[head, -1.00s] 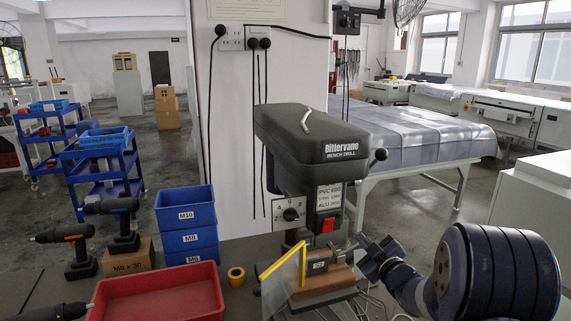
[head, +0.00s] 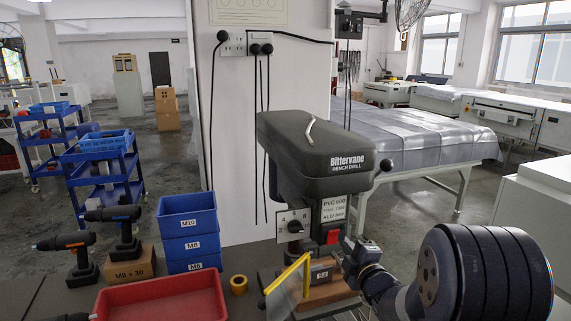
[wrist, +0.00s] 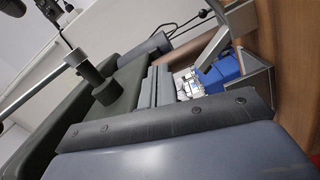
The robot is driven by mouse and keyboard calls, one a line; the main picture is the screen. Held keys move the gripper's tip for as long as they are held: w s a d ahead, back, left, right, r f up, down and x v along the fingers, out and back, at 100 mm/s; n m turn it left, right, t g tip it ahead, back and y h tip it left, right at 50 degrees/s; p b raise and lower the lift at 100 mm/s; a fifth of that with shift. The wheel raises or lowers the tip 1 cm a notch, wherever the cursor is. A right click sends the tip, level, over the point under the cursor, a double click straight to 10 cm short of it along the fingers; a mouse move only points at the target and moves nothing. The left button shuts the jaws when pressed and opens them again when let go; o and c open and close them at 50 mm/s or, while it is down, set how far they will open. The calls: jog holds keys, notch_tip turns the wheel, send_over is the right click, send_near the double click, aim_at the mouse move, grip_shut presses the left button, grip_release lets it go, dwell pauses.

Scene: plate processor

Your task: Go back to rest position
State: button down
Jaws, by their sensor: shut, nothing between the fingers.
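My gripper (head: 347,252) is at the bench drill, low and right of centre in the head view. It is shut and holds nothing. It is beside and partly behind the wooden block (head: 330,297) on the drill's table; whether they touch I cannot tell. My dark, ribbed arm comes in from the lower right. The bench drill (head: 315,155), dark with a "Bittervane" label, stands right above and behind the gripper. The wrist view is tilted and shows dark housing, grey metal brackets (wrist: 250,92) and a blue part (wrist: 220,72) close by.
A yellow-edged clear guard (head: 287,285) stands left of the block. A yellow tape roll (head: 238,284), a red tray (head: 165,302), blue bins (head: 190,245) and cordless drills (head: 70,257) stand further left. A grey-covered table (head: 430,140) is behind; the air above it is free.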

jog(key=shift+n, duration=0.3)
jog(key=v, duration=0.2)
jog(key=b+v, duration=0.1)
jog(key=v, duration=0.1)
jog(key=shift+s+a, duration=0.1)
jog(key=shift+s, duration=0.3)
jog(key=shift+f, duration=0.1)
